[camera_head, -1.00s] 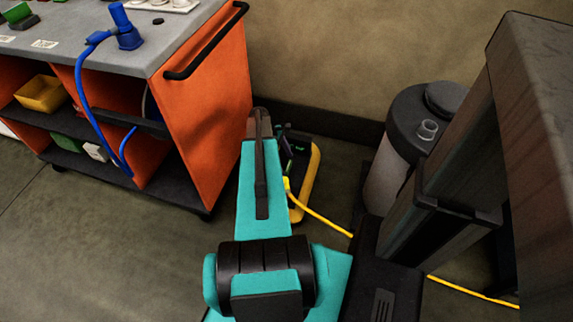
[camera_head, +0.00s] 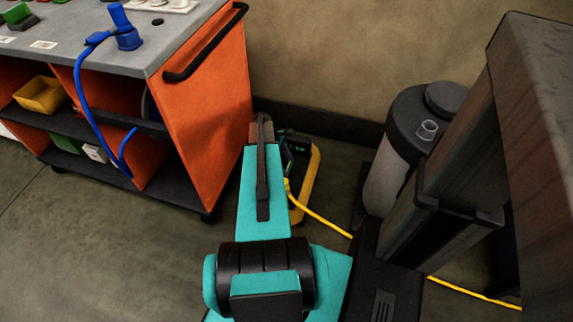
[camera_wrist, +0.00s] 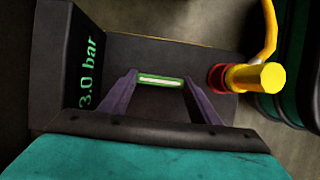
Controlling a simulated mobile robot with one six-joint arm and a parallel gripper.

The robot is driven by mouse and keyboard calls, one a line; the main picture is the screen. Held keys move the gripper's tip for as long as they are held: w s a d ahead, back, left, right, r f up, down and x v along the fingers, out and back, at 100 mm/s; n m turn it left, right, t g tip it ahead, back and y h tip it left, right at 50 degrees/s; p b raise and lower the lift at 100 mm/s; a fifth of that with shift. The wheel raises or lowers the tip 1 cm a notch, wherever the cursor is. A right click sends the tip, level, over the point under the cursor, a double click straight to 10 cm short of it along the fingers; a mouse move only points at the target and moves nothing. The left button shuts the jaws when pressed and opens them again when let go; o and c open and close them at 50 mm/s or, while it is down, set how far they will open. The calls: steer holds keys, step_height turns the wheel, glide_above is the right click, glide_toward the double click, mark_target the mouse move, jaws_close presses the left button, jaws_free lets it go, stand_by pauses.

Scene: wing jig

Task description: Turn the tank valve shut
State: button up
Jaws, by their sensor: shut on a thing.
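In the wrist view, my gripper (camera_wrist: 160,88) has its two purple fingers at either end of a short green bar with a pale stripe, which looks like the valve handle (camera_wrist: 160,79). The fingers are shut on it. The bar lies about level across the picture, over a dark housing. A dark panel (camera_wrist: 88,75) on the left reads "3.0 bar" in green. In the head view, the dark unit with a yellow frame (camera_head: 312,178) is partly hidden behind my teal arm. My gripper and the handle cannot be made out there.
A yellow fitting with a red ring (camera_wrist: 257,77) sits right of my gripper. A yellow hose (camera_head: 325,222) runs along the floor to the right. An orange cart (camera_head: 205,110) stands close on the left. A pale tank with a dark lid (camera_head: 390,175) stands right.

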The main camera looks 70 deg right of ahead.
steer(key=shift+w+d+r+m+p, duration=0.1)
steer(key=shift+d+m+p, duration=0.1)
steer(key=shift+m+p, duration=0.3)
steer(key=m+y+p, duration=0.1)
steer(key=m+p, duration=0.1)
steer(key=shift+d+m, duration=0.15)
steer(key=shift+m, duration=0.15)
steer(key=m+y+p, duration=0.1)
steer(key=m, duration=0.1)
steer(key=m+t+y+p, duration=0.1)
steer(key=m+p, duration=0.1)
steer(key=m, duration=0.1)
steer(key=shift+d, duration=0.1)
steer(key=m, duration=0.1)
steer(key=m+t+p, duration=0.1)
steer(key=m, duration=0.1)
steer(key=m+y, duration=0.1)
steer(key=m, duration=0.1)
steer(key=shift+s+t, duration=0.3)
steer(key=shift+t, duration=0.1)
steer(key=m+t+p, duration=0.1)
steer(key=m, duration=0.3)
steer(key=shift+s+y, duration=0.1)
steer(key=shift+y, duration=0.2)
steer(key=shift+m+t, duration=0.3)
steer(key=o, duration=1)
steer(key=shift+o, duration=0.2)
